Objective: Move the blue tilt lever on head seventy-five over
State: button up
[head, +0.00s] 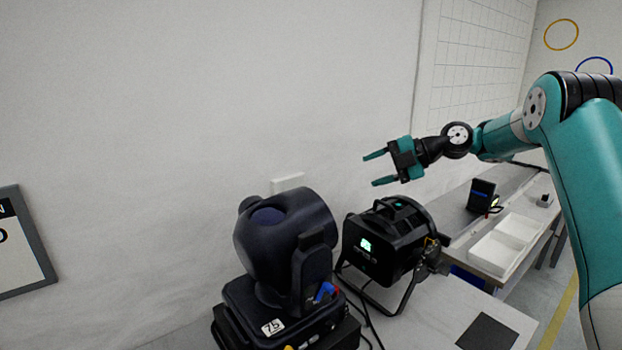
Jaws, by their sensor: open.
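The moving head marked 75 (282,262) is a dark fixture at the lower middle of the head view. Its number label (272,327) is on the base. Which way the lever is set is too small to tell. My gripper (373,168) is open and empty, its teal fingers pointing left. It is up and to the right of the head, above the black par can, and apart from both.
A black par can (385,243) with a lit green display stands right of the head, cables between them. White trays (507,240) and a small black box (481,195) are farther right. A dark square (487,332) lies on the bench. A wall is behind.

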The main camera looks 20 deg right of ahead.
jog(key=d+n, duration=0.1)
jog(key=n, duration=0.1)
jog(key=b, duration=0.5)
send_near(310, 191)
jog(key=shift+y, duration=0.3)
jog(key=p+x, duration=0.1)
jog(key=x, duration=0.2)
jog(key=w+d+p+x, duration=0.1)
jog(key=p+x, duration=0.1)
jog(key=x, duration=0.2)
jog(key=w+f+p+x, duration=0.1)
jog(key=x, duration=0.2)
jog(key=shift+p, duration=0.3)
grip_shut()
jog(key=shift+f, duration=0.15)
